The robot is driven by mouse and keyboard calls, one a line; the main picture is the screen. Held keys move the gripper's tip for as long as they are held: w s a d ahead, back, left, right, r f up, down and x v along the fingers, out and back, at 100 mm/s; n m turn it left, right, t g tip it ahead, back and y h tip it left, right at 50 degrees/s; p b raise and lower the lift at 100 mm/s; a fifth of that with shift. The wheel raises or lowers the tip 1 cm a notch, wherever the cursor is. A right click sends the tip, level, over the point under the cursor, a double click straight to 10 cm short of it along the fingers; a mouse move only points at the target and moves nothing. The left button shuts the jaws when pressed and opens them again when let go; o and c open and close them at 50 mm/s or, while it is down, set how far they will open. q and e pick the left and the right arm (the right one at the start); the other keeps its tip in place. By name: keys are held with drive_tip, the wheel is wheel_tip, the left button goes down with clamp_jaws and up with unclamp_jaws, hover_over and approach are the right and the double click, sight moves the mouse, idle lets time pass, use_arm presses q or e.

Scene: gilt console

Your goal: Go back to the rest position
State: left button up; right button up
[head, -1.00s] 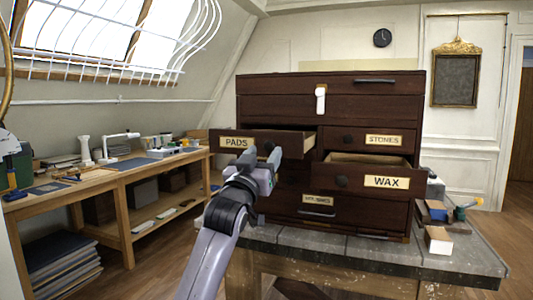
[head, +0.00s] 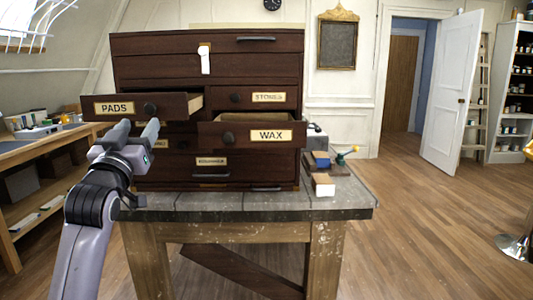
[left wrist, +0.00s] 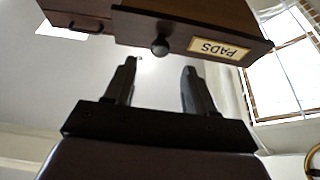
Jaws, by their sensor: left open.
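My left gripper (head: 136,132) is open and empty. It stands in front of the dark wooden drawer chest (head: 150,72), just below the drawer labelled PADS (head: 172,107), which is pulled out. In the left wrist view the open fingers (left wrist: 158,85) point toward the PADS drawer (left wrist: 177,40) and its round knob, with nothing between them. The drawer labelled WAX (head: 211,135) is also pulled out. The drawer labelled STONES (head: 222,97) looks shut. My right gripper is not in view.
The chest stands on a stone-topped table (head: 220,205). A small white-and-brown block (head: 323,186) and a tray with a blue block (head: 322,160) lie right of it. A wooden workbench (head: 40,150) is at the left. Open floor (head: 440,220) lies at the right, before an open white door (head: 453,95).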

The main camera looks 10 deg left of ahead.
use_arm(q)
drive_tip(key=s+d+f+m+g+h+p, duration=0.1)
drive_tip(key=s+d+f+g+h, duration=0.15)
drive_tip(key=f, duration=0.85)
drive_tip(key=s+d+f+m+g+h+p, duration=0.15)
drive_tip(key=d+f, duration=0.25)
drive_tip(key=f, duration=0.6)
drive_tip(key=s+d+f+m+g+h, duration=0.1)
drive_tip(key=s+d+f+m+g, duration=0.15)
drive_tip(key=f, duration=0.85)
drive_tip(key=s+d+f+g+h+p, duration=0.1)
drive_tip(key=s+d+f, duration=0.3)
drive_tip(key=s+f, duration=0.4)
drive_tip(key=s+d+f+g+h, duration=0.1)
drive_tip(key=s+d+f+g, duration=0.3)
drive_tip(key=s+f, duration=0.5)
drive_tip(key=s, duration=0.4)
drive_tip(key=shift+s+d+f+p, duration=0.15)
drive_tip(key=shift+s+d+p, duration=0.1)
drive_tip(key=shift+p, duration=0.15)
drive_tip(key=shift+c, duration=1)
drive_tip(key=shift+a, duration=0.1)
drive_tip(key=shift+c, duration=0.2)
